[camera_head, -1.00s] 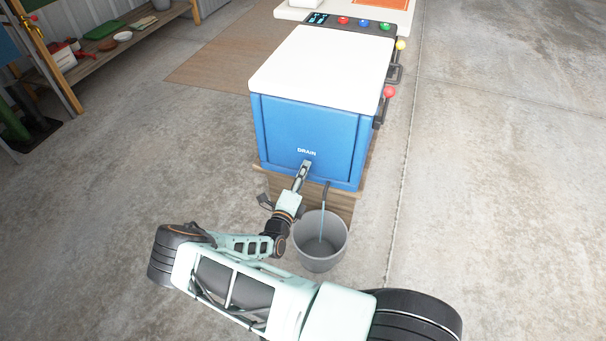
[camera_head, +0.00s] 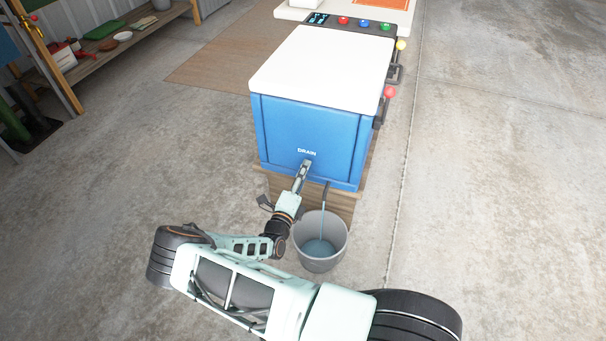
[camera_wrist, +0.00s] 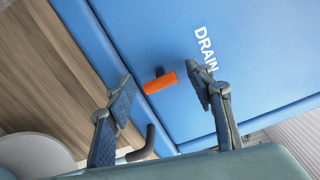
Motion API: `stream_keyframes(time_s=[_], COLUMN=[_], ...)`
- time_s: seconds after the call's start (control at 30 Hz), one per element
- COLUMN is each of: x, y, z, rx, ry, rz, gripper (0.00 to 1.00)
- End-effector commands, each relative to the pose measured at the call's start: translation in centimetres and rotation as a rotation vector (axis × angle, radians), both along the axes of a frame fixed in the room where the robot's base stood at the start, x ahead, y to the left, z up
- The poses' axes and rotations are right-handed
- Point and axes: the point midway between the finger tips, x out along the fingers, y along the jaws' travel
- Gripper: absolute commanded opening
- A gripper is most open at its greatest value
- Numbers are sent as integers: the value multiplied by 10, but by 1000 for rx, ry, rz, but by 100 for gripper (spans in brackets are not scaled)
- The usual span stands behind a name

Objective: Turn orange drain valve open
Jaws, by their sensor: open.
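The orange drain valve handle (camera_wrist: 160,82) sticks out of the blue panel (camera_wrist: 130,30) beside the white DRAIN label (camera_wrist: 206,48) in the wrist view. My gripper (camera_wrist: 163,84) is open, with one finger on each side of the handle and gaps visible to both. In the head view my gripper (camera_head: 303,172) is at the front of the blue machine (camera_head: 340,135), below the label, and hides the handle. A dark spout (camera_head: 326,188) lets a thin stream fall into a grey bucket (camera_head: 340,238). Bluish water (camera_head: 319,247) lies in the bucket.
The bucket stands close to the right of my gripper, and its rim (camera_wrist: 40,140) shows in the wrist view. The dark spout (camera_wrist: 147,143) is near one finger. The machine sits on a wooden base (camera_head: 345,205). Concrete floor (camera_head: 120,165) to the left is clear.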

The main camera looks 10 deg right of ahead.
Motion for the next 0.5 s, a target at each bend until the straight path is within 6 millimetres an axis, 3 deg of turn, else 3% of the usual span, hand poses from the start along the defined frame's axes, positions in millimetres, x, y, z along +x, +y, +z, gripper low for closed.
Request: stream_keyframes(time_s=[0.17,0.5], x=[-21,-82], y=[14,48], z=[0,0], rx=[0,1], ry=[3,1], rz=[3,2], gripper=[49,49])
